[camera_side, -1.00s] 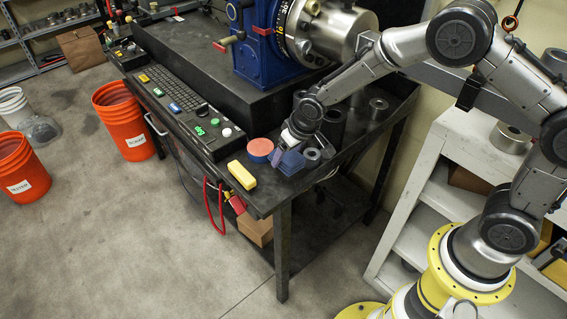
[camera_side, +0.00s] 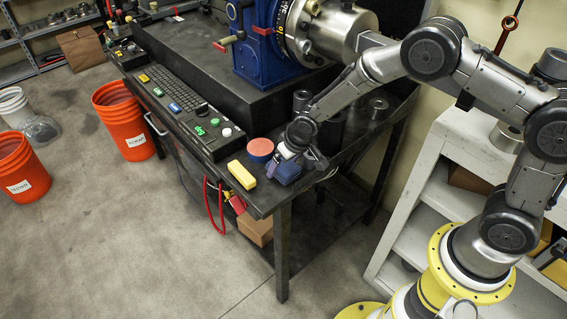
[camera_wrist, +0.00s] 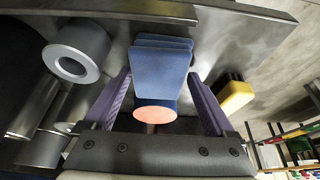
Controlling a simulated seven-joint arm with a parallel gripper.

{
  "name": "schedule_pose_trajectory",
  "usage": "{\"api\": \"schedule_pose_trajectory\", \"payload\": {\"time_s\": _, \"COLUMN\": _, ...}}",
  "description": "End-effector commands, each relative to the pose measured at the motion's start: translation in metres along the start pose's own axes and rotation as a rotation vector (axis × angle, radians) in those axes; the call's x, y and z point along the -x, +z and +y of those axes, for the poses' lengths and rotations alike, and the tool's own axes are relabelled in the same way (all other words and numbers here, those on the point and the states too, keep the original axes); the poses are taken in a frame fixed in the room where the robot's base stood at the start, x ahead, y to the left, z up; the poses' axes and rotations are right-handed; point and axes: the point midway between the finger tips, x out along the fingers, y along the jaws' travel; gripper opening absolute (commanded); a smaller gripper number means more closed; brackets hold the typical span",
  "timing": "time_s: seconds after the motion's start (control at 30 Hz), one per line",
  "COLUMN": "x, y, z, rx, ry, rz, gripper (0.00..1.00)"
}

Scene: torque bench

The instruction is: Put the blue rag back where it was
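The blue rag (camera_side: 287,174) is a folded stack on the near end of the bench top. It also shows in the wrist view (camera_wrist: 161,66), straight ahead between the tips of my purple fingers. My gripper (camera_side: 291,161) is low over the rag in the side view and partly covers it. In the wrist view my gripper (camera_wrist: 160,76) has its fingers spread, one tip near each side edge of the rag. I cannot tell whether the tips touch it.
A blue tin with a red top (camera_side: 260,148) stands close beside the rag, and a yellow block (camera_side: 241,175) lies at the bench's front edge. A grey metal ring (camera_wrist: 77,52) is left of the rag in the wrist view. The control panel (camera_side: 190,112) lies farther along.

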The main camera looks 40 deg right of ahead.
Motion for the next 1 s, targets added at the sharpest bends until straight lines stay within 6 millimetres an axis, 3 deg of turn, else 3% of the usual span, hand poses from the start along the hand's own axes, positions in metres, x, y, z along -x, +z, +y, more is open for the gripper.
{"api": "schedule_pose_trajectory", "payload": {"time_s": 0.37, "x": 0.005, "y": -0.002, "z": 0.0, "rx": 0.001, "ry": 0.0, "rz": 0.001, "gripper": 1.0}}
{"api": "schedule_pose_trajectory", "payload": {"time_s": 0.47, "x": 0.018, "y": -0.003, "z": 0.0, "rx": 0.001, "ry": 0.0, "rz": 0.003, "gripper": 1.0}}
{"api": "schedule_pose_trajectory", "payload": {"time_s": 0.8, "x": 0.086, "y": -0.003, "z": 0.0, "rx": 0.0, "ry": -0.001, "rz": 0.004, "gripper": 1.0}}
{"api": "schedule_pose_trajectory", "payload": {"time_s": 1.0, "x": 0.114, "y": -0.002, "z": 0.0, "rx": 0.001, "ry": 0.0, "rz": 0.001, "gripper": 1.0}}
